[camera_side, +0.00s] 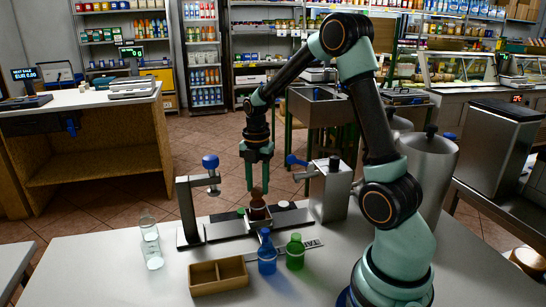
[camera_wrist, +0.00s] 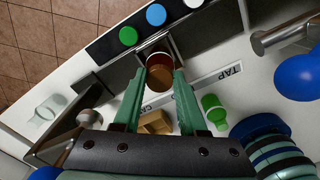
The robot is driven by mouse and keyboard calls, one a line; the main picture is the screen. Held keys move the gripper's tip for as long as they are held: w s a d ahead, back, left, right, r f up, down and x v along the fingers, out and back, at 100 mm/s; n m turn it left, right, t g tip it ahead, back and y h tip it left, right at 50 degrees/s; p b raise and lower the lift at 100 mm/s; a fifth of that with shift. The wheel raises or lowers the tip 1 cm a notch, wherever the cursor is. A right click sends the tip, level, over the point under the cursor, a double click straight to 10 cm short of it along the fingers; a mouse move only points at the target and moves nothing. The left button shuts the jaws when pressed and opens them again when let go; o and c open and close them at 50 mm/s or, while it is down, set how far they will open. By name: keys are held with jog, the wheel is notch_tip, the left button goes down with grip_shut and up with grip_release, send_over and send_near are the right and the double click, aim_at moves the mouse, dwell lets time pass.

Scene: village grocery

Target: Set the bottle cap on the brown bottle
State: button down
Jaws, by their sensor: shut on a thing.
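My gripper (camera_side: 258,188) points straight down over the middle of the dark rail. It is shut on a small brown piece, which looks like the bottle cap (camera_wrist: 160,80), between its fingertips (camera_wrist: 162,76). Directly under it is the dark red-brown bottle (camera_side: 258,209), upright in a small holder at the rail's front. In the wrist view the bottle (camera_wrist: 159,59) shows just beyond the brown piece, partly covered by it. I cannot tell whether the two touch. The bottle's lower part is hidden by the holder.
Green (camera_wrist: 128,36), blue (camera_wrist: 156,14) and white (camera_wrist: 193,3) caps sit on the rail. A clear bottle (camera_side: 151,245), a wooden crate (camera_side: 220,286), a blue bottle (camera_side: 267,257) and a green bottle (camera_side: 295,254) stand in front. Metal posts with blue knobs flank the rail.

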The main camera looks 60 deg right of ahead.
jog(key=shift+f, duration=0.15)
grip_release()
dwell(0.5)
jog(key=shift+r, duration=3.55)
jog(key=s+a+r+m+t, duration=0.2)
jog(key=s+a+r+m, duration=0.1)
jog(key=a+m, duration=0.5)
jog(key=s+a+r+m+t, duration=0.3)
jog(key=s+a+m, duration=0.3)
jog(key=m, duration=0.6)
jog(key=a, duration=0.2)
jog(key=shift+a+r+t, duration=0.3)
jog(key=shift+a+r, duration=0.1)
